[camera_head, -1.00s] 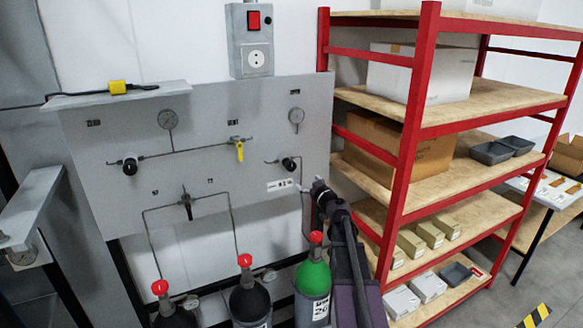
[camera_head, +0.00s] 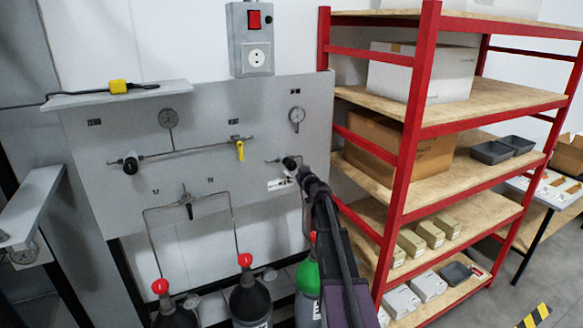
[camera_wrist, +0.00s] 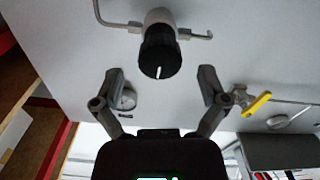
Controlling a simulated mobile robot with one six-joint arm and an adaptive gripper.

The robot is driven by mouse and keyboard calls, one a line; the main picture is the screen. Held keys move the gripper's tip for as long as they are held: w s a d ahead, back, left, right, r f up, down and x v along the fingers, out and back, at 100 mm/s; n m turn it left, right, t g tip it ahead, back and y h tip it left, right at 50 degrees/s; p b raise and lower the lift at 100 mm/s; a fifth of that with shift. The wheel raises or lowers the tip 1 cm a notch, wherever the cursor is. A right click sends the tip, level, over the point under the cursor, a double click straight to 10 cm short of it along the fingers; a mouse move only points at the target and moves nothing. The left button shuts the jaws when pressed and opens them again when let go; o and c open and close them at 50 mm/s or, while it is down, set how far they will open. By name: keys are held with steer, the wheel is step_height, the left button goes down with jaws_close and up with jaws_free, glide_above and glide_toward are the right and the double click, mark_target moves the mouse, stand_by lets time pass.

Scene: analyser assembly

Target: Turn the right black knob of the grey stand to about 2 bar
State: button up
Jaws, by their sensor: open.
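The right black knob (camera_head: 290,162) sits on the grey stand's panel (camera_head: 110,200), below a small round gauge (camera_head: 296,115). The gauge's reading is too small to tell. My gripper (camera_head: 300,173) is close to this knob, at its lower right in the head view. In the wrist view the black knob (camera_wrist: 160,52) with a white mark fills the upper middle. My gripper (camera_wrist: 160,82) is open there, one finger on each side and slightly below the knob. Nothing is between the fingers, and I see no contact with the knob.
A left black knob (camera_head: 130,165) and a yellow-handled valve (camera_head: 239,150) are on the same panel. Gas bottles with red caps stand below, one green bottle (camera_head: 307,280) beside my arm. A red-framed shelf (camera_head: 408,130) stands close on the right.

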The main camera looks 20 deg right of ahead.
mark_target(292, 167)
steer(key=shift+w+a, duration=0.1)
steer(key=shift+w, duration=1.5)
steer(key=c, duration=1.1)
